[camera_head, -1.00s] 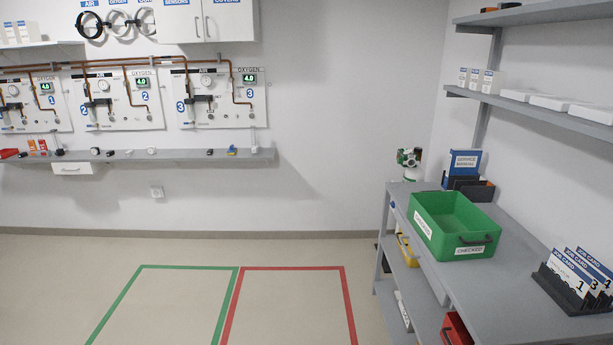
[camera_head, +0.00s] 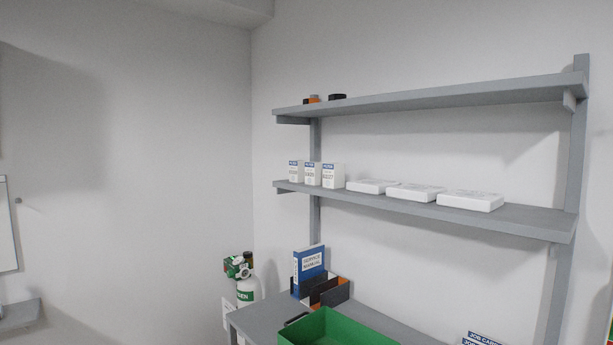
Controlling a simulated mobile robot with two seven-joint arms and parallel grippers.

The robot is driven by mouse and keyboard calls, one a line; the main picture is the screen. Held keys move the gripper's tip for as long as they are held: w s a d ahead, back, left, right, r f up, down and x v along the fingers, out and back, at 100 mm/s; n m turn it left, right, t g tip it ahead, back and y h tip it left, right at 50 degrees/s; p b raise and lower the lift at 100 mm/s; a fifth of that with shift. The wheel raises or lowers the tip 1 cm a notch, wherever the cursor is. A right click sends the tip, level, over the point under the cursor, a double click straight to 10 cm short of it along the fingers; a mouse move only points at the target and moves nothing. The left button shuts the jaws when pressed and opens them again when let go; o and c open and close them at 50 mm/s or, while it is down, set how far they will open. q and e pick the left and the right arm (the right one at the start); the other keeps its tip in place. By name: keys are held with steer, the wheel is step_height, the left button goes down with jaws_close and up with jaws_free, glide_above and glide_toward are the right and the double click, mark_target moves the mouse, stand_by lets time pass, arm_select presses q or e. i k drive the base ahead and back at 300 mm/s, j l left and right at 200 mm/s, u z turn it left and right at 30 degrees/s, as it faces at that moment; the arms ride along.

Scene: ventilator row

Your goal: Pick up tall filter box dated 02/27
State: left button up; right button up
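Three tall white filter boxes with blue top labels stand upright side by side at the left end of the middle wall shelf (camera_head: 540,219). They are the left box (camera_head: 294,173), the middle box (camera_head: 313,175) and the right box (camera_head: 332,177). The right box's print seems to end in 27, but the small text is hard to read. The dates on the other two are too small to tell. Neither of my grippers shows in the head view.
Several flat white boxes (camera_head: 470,200) lie right of the tall ones. An upper shelf (camera_head: 440,97) holds small dark and orange items. Below are a bench (camera_head: 262,318), a green crate (camera_head: 340,330), a service manual (camera_head: 309,265) and an oxygen cylinder (camera_head: 248,288).

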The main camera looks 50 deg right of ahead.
mark_target(333, 174)
steer(key=i, duration=1)
steer(key=i+j+z, duration=0.15)
steer(key=i, duration=0.85)
steer(key=z, duration=2.95)
